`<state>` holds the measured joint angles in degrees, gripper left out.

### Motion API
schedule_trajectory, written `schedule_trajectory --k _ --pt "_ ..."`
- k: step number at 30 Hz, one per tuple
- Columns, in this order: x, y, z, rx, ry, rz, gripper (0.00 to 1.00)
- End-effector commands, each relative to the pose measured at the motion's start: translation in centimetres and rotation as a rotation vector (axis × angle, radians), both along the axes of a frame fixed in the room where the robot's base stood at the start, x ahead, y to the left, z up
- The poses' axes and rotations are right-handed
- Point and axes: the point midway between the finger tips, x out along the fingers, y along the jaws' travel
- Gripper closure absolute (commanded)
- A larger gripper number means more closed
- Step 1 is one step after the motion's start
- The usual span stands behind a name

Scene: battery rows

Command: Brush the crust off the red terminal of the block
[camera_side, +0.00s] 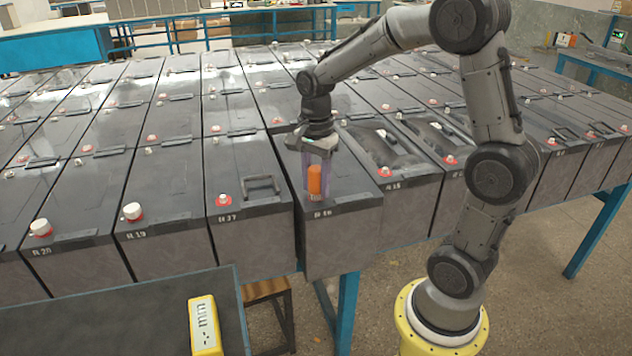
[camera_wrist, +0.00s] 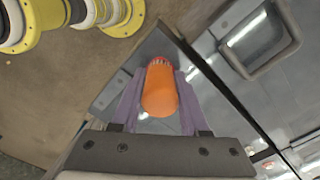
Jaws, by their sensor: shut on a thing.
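My gripper (camera_side: 316,186) is shut on an orange-handled brush (camera_side: 314,180), held upright between its purplish fingers. It points down over the front end of the dark block marked 16 (camera_side: 341,243), which juts forward of its row. In the wrist view my gripper (camera_wrist: 160,108) has the orange brush (camera_wrist: 160,88) between its fingers, with a reddish bristle end at the far tip. The brush's lower end is at or just above the block's top; contact cannot be told. The block's front red terminal and any crust on it are hidden behind the brush and fingers.
Neighbouring dark blocks with red or white-capped terminals, such as block 17 (camera_side: 250,235) with its raised handle (camera_side: 262,188), stand close on both sides. A yellow meter (camera_side: 205,326) lies on a grey tabletop (camera_side: 120,325) at front left.

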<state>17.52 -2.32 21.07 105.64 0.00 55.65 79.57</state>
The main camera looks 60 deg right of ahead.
Motion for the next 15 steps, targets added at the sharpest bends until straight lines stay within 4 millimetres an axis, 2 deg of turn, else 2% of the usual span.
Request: schedule_trajectory --k 15 --pt "0.04 -0.01 0.05 0.0 -0.001 -0.662 0.96"
